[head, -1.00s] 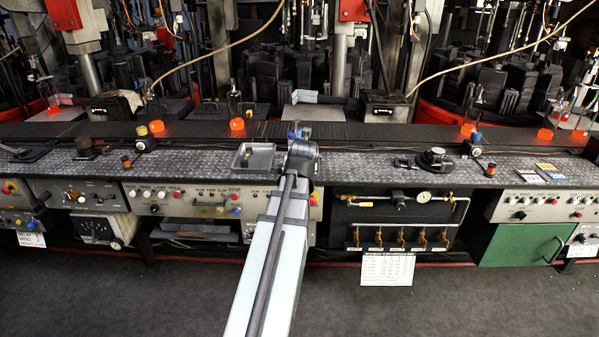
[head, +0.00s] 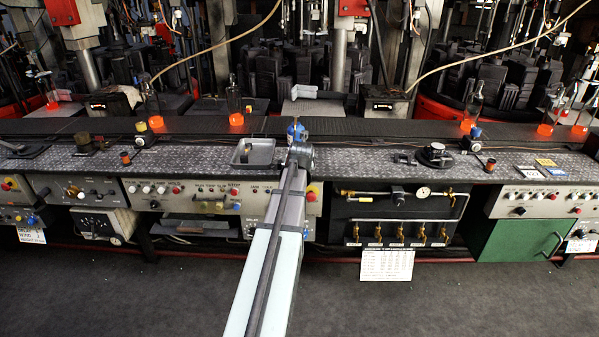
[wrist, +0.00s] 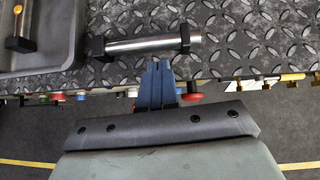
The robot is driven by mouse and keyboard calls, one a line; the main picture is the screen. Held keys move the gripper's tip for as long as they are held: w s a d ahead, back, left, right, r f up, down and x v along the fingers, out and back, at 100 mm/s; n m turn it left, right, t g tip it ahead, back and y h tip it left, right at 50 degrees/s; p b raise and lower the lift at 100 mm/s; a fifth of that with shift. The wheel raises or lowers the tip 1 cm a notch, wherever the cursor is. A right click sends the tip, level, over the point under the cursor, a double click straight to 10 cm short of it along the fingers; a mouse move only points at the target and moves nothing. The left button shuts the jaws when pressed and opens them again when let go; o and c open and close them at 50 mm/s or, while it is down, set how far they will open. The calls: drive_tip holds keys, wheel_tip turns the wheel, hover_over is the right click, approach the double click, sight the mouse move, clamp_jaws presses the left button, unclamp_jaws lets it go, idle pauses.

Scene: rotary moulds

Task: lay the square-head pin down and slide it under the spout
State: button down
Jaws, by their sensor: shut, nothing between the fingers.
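In the wrist view a silver rod (wrist: 145,44) with a black block at each end lies flat on the patterned metal bench. I take it as the square-head pin, but cannot tell for certain. My gripper (wrist: 156,66) has its blue fingers shut and empty, just on the near side of the rod's middle. I cannot tell whether they touch it. In the head view my gripper (head: 296,130) is over the bench and my arm hides the rod. A brass-coloured piece with a black square block (wrist: 20,44) is in the tray. No spout can be identified surely.
The grey tray (wrist: 62,62) is left of the rod, and shows left of my arm in the head view (head: 268,158). Coloured knobs and a red button (wrist: 192,92) are below the bench's front edge. The bench right of the rod (wrist: 255,45) is clear.

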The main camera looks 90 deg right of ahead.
drive_tip(key=shift+d, duration=0.6)
drive_tip(key=d, duration=0.8)
drive_tip(key=shift+w, duration=0.35)
drive_tip(key=shift+a, duration=0.15)
drive_tip(key=shift+a, duration=0.1)
drive_tip(key=shift+a, duration=0.3)
drive_tip(key=a, duration=0.4)
drive_tip(key=shift+s+r, duration=0.15)
drive_tip(key=shift+s, duration=0.05)
drive_tip(key=v, duration=0.9)
drive_tip(key=shift+r, duration=0.2)
